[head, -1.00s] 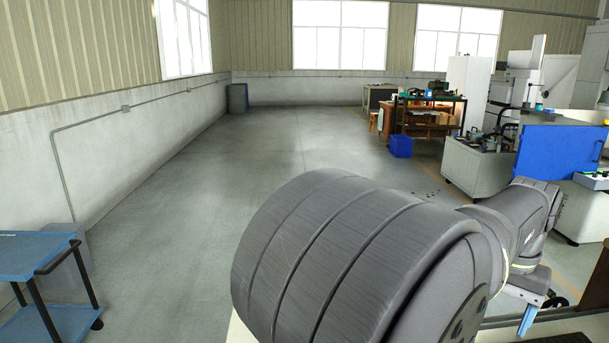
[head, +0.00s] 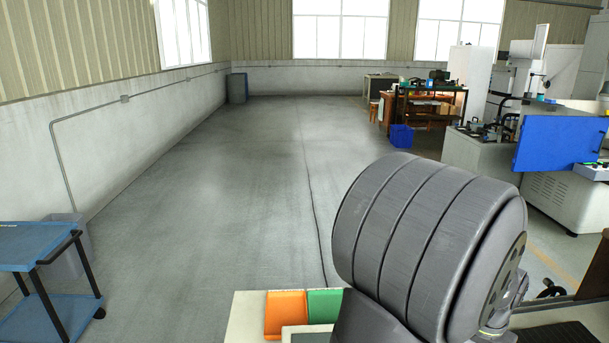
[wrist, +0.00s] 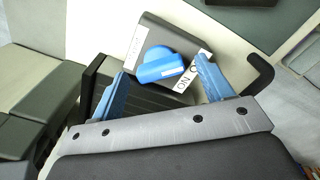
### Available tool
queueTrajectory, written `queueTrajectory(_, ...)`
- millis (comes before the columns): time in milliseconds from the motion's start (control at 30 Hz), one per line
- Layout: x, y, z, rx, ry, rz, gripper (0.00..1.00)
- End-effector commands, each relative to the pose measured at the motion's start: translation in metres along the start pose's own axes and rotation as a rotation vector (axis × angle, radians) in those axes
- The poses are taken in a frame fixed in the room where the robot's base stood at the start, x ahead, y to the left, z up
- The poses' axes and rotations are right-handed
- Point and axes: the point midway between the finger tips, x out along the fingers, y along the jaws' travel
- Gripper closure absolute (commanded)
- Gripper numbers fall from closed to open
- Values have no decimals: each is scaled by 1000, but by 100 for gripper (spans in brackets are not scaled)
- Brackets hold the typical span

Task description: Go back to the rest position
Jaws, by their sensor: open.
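My gripper (wrist: 160,97) is open in the wrist view, its two blue fingers spread apart. Beyond and between the fingers is a dark grey box with a blue rotary knob (wrist: 160,65) and a white label reading "ON". Nothing is held; I cannot tell how far the fingers are from the knob. In the head view my dark grey arm fills the lower right, and my gripper is hidden behind it or out of the picture.
An orange bin (head: 286,314) and a green bin (head: 324,305) sit on a pale bench at the bottom. A blue cart (head: 40,250) stands at left. A machine with a blue panel (head: 558,143) is at right. The floor in the middle is clear.

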Motion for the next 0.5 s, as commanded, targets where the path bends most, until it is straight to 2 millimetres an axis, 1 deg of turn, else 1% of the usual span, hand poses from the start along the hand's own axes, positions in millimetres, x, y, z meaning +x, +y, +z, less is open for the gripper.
queueTrajectory(33, -14, 0, -2, -2, 10, 1, 27)
queueTrajectory(500, -109, 0, -1, -3, 9, 1, 27)
